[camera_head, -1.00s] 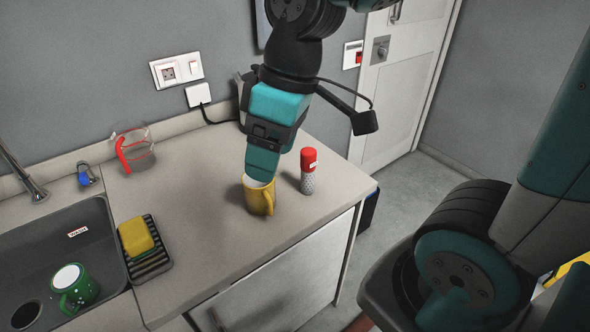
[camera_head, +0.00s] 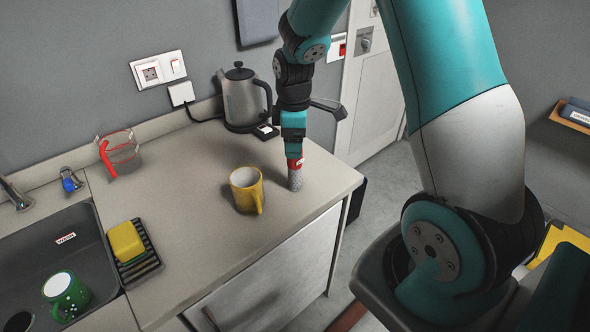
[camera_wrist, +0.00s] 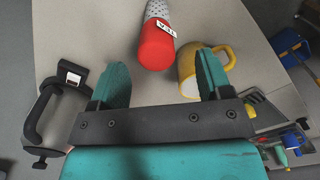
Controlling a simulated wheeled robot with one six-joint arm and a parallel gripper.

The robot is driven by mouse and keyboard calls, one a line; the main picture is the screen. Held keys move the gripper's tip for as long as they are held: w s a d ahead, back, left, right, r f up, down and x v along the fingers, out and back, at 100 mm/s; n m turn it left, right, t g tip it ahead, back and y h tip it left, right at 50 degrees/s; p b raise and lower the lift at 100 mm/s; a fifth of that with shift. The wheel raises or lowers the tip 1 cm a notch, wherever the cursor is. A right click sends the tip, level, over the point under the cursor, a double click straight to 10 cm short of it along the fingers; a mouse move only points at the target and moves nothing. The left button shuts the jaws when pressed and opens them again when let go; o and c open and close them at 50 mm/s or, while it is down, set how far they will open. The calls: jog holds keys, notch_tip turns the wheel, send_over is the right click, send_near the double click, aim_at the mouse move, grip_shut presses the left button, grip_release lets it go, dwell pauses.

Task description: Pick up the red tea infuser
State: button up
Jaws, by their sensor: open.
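The red tea infuser (camera_head: 296,180) stands upright near the right end of the counter, its red top partly hidden behind my gripper (camera_head: 294,155) in the head view. In the wrist view the infuser (camera_wrist: 156,46) shows its red cap, a white label and a dotted grey body. My gripper (camera_wrist: 161,82) is open, with a teal finger on each side. The cap lies beyond and roughly between the fingertips, and nothing is held. Whether the fingers touch it, I cannot tell.
A yellow mug (camera_head: 246,190) stands close left of the infuser. A kettle (camera_head: 243,98) is at the back by the wall. A glass jug (camera_head: 119,152) and a sponge on a rack (camera_head: 126,241) are further left. The counter front is clear.

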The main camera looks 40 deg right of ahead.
aim_at(295, 169)
jog(key=shift+w+d+f+p, duration=0.1)
jog(key=shift+f+p, duration=0.45)
jog(key=shift+f, duration=1.05)
jog(key=shift+d+f+p, duration=0.1)
jog(key=shift+f+p, duration=0.45)
jog(key=shift+f, duration=1)
jog(key=c, duration=1.1)
